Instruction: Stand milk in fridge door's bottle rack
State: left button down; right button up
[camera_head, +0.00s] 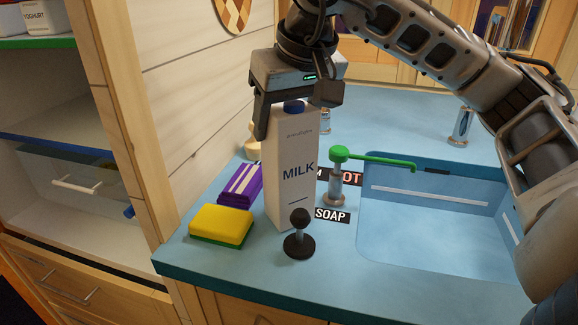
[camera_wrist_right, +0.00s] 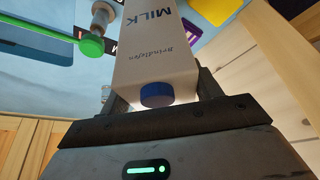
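A white milk carton (camera_head: 292,170) with a blue cap stands upright on the blue counter, behind a small black knob-topped fitting. My right gripper (camera_head: 298,112) points down over its top, one finger on each side of the upper carton. The carton also shows in the right wrist view (camera_wrist_right: 157,60), cap toward the camera, between the fingers of the right gripper (camera_wrist_right: 163,92). Whether the fingers press on it cannot be told. A fridge-like compartment (camera_head: 75,180) with shelves and a clear drawer is open at the left; no door bottle rack can be made out. My left gripper is not in view.
A yellow-green sponge (camera_head: 221,224) and a purple package (camera_head: 240,184) lie left of the carton. The black fitting (camera_head: 299,238) stands close in front. A green-topped tap (camera_head: 340,155) and a sink (camera_head: 430,220) are to the right. A wooden post (camera_head: 125,120) separates the counter from the shelves.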

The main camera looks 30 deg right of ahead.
grip_shut()
jog(key=shift+r, duration=0.1)
jog(key=shift+r, duration=0.1)
